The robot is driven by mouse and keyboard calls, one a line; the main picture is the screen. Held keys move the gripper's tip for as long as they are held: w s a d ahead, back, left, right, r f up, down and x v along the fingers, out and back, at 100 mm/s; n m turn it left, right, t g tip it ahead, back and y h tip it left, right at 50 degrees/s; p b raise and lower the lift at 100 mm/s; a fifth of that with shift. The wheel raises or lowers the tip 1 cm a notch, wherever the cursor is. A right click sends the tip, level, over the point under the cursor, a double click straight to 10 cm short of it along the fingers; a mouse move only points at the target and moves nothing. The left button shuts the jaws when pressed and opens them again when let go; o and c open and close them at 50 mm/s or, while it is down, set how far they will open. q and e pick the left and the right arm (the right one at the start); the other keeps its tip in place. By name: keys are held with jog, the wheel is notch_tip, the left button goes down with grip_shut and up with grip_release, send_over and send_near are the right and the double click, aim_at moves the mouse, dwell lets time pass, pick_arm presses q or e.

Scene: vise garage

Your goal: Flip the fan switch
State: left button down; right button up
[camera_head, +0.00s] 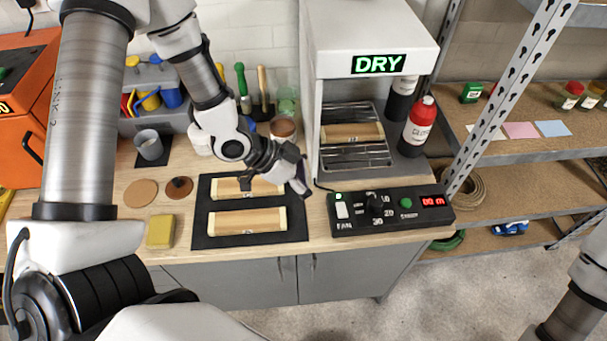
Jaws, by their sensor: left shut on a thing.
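The control box (390,208) lies at the front right of the bench. The fan switch (342,210) is a white rocker at its left end, above the label FAN, with a small green light above it. Whether the rocker is tipped up or down is too small to tell. My left gripper (300,183) is just left of the box, above the bench and the right end of a dark mat. It is shut on a small dark purplish thing that is mostly hidden. A gap shows between it and the switch. My right gripper is out of view.
The box also has a black dial (375,201), a green button (406,203) and a red display (433,201). A white drying cabinet (368,30) reading DRY stands behind. Two wooden pieces lie on the dark mat (203,240). A metal shelf (497,105) stands at right.

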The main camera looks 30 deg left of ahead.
pick_arm(q)
jog(key=shift+v, duration=1.45)
jog(key=c, duration=1.3)
grip_release()
jog(key=shift+w, duration=0.1)
jog(key=c, duration=0.5)
jog(key=shift+f+n, duration=0.1)
jog(key=shift+n, duration=0.3)
grip_shut()
jog(key=shift+s+d+r+g+h+b, duration=0.15)
jog(key=shift+d+r+g+b, duration=0.2)
jog(key=shift+b, duration=0.35)
jog(key=shift+s+r+g+h+b, duration=0.15)
jog(key=shift+r+b, duration=0.3)
jog(key=shift+b, duration=0.2)
